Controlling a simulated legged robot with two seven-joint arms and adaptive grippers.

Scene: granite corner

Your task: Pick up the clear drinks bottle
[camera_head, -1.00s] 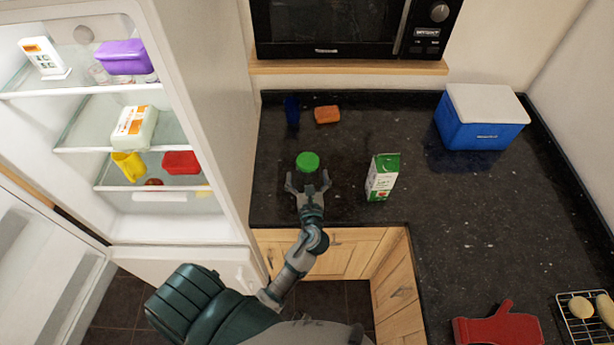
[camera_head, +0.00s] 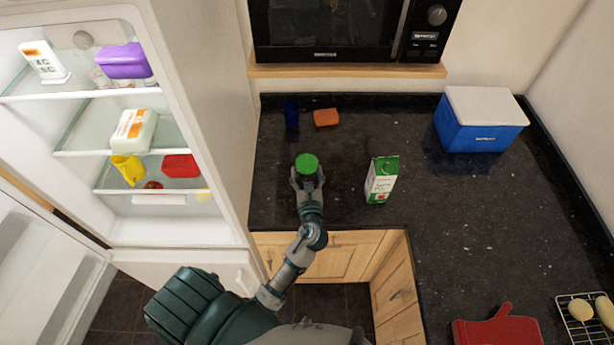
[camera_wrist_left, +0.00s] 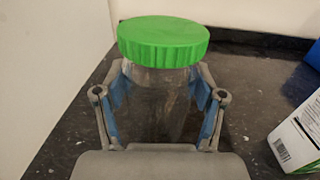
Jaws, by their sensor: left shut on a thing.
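The clear drinks bottle (camera_wrist_left: 160,95) has a wide green lid and stands upright on the dark granite counter. In the head view mostly its green lid (camera_head: 307,161) shows. My left gripper (camera_head: 307,180) is shut on the bottle, with a finger on each side of its clear body below the lid. Both fingers (camera_wrist_left: 160,105) with blue pads show in the left wrist view. The bottle's lower part is hidden by the gripper. My right gripper is in neither view.
A green and white carton (camera_head: 381,180) stands to the right of the bottle. A blue cup (camera_head: 291,113) and an orange sponge-like block (camera_head: 326,117) are behind it. A blue cooler (camera_head: 480,122) stands back right. The open fridge (camera_head: 190,120) is at left. The counter's middle right is clear.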

